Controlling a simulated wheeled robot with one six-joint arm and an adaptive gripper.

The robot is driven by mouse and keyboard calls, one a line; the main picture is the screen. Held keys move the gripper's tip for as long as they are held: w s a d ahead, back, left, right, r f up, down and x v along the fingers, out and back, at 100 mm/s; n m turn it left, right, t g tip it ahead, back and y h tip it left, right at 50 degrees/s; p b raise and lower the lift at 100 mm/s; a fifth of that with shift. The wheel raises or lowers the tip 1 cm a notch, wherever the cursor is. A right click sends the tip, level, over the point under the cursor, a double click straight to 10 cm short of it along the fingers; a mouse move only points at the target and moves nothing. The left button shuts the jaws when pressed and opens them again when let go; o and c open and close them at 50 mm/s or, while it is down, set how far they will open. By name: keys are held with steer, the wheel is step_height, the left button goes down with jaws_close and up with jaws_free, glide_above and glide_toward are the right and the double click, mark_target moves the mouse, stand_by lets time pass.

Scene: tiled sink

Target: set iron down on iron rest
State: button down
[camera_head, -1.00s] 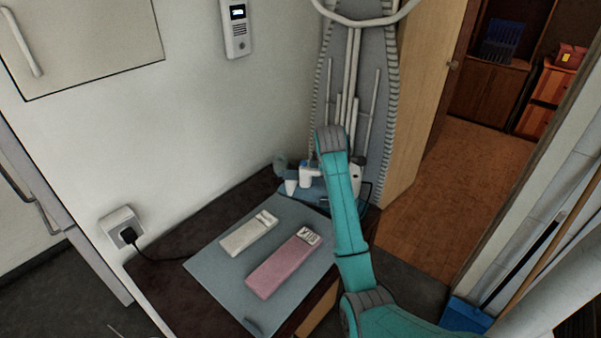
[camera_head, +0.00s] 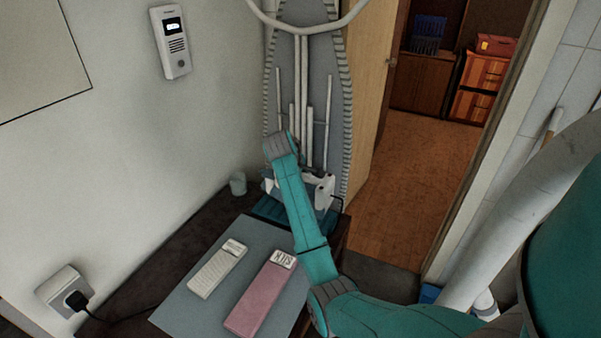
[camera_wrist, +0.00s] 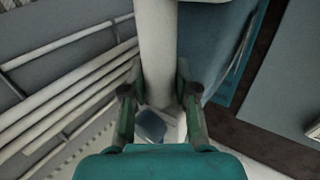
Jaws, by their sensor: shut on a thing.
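The white iron (camera_head: 325,188) shows partly behind my arm at the far end of the dark counter, with a dark cord at its right. In the wrist view my gripper (camera_wrist: 158,82) is shut on the iron's white rounded part (camera_wrist: 157,40), with a finger on each side. A dark blue flat piece, which looks like the iron rest (camera_head: 268,209), lies on the counter beneath the iron. Blue also shows right of the held part in the wrist view. My arm hides the gripper in the head view, and I cannot tell whether iron and rest touch.
A grey mat (camera_head: 190,308) on the counter holds a white box (camera_head: 217,270) and a pink box (camera_head: 258,297). A small cup (camera_head: 238,184) stands by the wall. An ironing board (camera_head: 304,80) stands upright behind. A plug and socket (camera_head: 66,292) are at left.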

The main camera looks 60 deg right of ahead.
steer(key=shift+f, duration=2.9)
steer(key=c, duration=0.8)
jaws_free()
steer(key=shift+c, duration=0.2)
steer(key=shift+o, duration=0.2)
steer(key=shift+a+f, duration=0.1)
steer(key=shift+f, duration=0.2)
steer(key=v, duration=1.2)
steer(key=shift+r, duration=0.25)
